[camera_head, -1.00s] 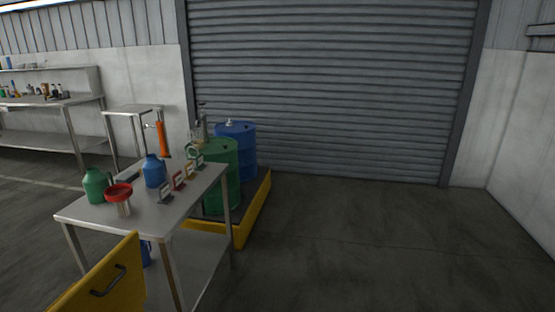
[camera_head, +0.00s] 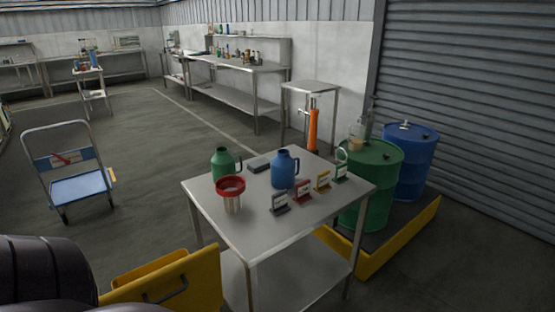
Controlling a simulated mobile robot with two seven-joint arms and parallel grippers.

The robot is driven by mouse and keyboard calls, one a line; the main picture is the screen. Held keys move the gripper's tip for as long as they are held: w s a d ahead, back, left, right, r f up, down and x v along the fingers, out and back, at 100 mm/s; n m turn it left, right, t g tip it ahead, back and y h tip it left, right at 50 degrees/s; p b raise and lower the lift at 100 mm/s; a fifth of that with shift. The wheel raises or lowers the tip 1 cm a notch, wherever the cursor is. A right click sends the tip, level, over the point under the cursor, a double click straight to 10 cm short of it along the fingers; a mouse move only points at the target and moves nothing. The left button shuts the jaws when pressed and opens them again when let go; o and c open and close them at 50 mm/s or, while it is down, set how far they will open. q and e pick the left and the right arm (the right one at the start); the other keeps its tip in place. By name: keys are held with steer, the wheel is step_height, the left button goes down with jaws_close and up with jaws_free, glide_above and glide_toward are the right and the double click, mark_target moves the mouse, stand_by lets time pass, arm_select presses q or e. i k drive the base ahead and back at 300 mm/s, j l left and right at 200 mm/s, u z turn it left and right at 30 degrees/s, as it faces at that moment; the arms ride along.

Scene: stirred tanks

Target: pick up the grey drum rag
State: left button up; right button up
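I cannot pick out a grey drum rag for certain. A small dark grey flat item (camera_head: 259,163) lies on the steel table (camera_head: 246,228), behind the jugs; it is too small to tell whether it is cloth. The green drum (camera_head: 372,185) and the blue drum (camera_head: 411,160) stand to the right of the table, with no clear rag on their tops. Neither of my grippers is in view.
On the table are a green jug (camera_head: 222,164), a blue jug (camera_head: 285,170), a red funnel (camera_head: 230,186) and several small signs. A yellow bin (camera_head: 205,275) stands in front. A yellow-edged pallet (camera_head: 401,236) holds the drums.

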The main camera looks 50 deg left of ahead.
mark_target(262, 164)
steer(key=i+l+u, duration=0.1)
steer(key=i+u, duration=0.25)
steer(key=i, duration=0.2)
steer(key=i+l+u, duration=0.35)
steer(key=i, duration=0.15)
steer(key=i+l+u, duration=0.25)
steer(key=i+u, duration=0.25)
steer(key=i+l+u, duration=0.25)
steer(key=l+u, duration=0.25)
steer(key=i+l+u, duration=0.25)
steer(key=l+u, duration=0.25)
steer(key=j, duration=0.1)
